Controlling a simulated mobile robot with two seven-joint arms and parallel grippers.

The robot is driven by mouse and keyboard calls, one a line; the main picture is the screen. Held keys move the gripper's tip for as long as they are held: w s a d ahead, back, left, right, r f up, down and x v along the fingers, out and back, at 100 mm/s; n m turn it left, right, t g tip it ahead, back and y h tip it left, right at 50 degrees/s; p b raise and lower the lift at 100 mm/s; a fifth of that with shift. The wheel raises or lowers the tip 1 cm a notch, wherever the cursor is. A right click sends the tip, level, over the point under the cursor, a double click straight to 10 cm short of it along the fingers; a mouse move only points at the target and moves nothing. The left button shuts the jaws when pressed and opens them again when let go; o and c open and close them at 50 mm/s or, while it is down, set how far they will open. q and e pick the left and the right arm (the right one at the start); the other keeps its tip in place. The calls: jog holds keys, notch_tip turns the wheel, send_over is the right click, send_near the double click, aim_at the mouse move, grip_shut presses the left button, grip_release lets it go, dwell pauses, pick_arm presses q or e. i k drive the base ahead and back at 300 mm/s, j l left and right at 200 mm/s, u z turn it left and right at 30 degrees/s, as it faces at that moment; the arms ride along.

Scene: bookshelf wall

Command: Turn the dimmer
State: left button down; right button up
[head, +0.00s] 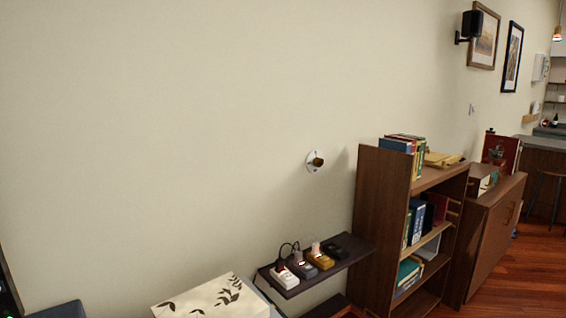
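The dimmer (315,161) is on the cream wall, left of the bookshelf and above a dark shelf. It has a round white plate and a brown-gold knob that sticks out from the wall. Nothing touches it. The knob's turn position is too small to tell. Neither of my grippers shows in the head view.
A dark wall shelf (357,247) below the dimmer holds several small devices with cables. A wooden bookshelf (382,205) with books stands to the right, then a wooden cabinet (490,240). A white box with leaf prints (210,300) is at the bottom. The wall left of the dimmer is bare.

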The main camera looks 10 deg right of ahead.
aim_at(317, 162)
jog(key=i+l+u, duration=0.1)
jog(key=l+u, duration=0.15)
jog(key=l, duration=0.2)
jog(key=i+l+u, duration=0.1)
jog(key=l+u, duration=0.15)
jog(key=l, duration=0.15)
jog(key=i+l+u, duration=0.15)
jog(key=l, duration=0.75)
jog(key=l+u, duration=0.1)
jog(key=l, duration=0.85)
